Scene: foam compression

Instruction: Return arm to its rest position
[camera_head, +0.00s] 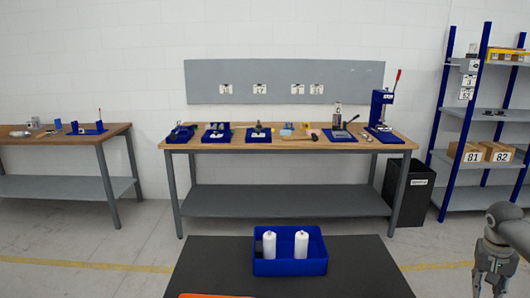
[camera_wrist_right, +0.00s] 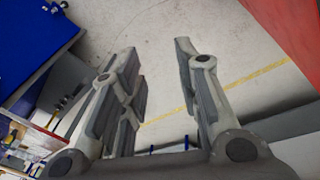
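My right gripper (camera_head: 492,272) hangs at the lower right of the head view, pointing down, to the right of the dark surface in front of me and clear of it. In the right wrist view my right gripper (camera_wrist_right: 160,85) has its two fingers spread apart with only floor between them. It holds nothing. My left arm and left gripper are not in the head view.
A blue bin (camera_head: 290,268) with two white bottles stands on the dark surface (camera_head: 215,268). Behind is a long workbench (camera_head: 290,146) with blue trays and a press (camera_head: 380,108). A dark waste bin (camera_head: 410,190) and blue shelving (camera_head: 462,120) stand at right. Floor between is free.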

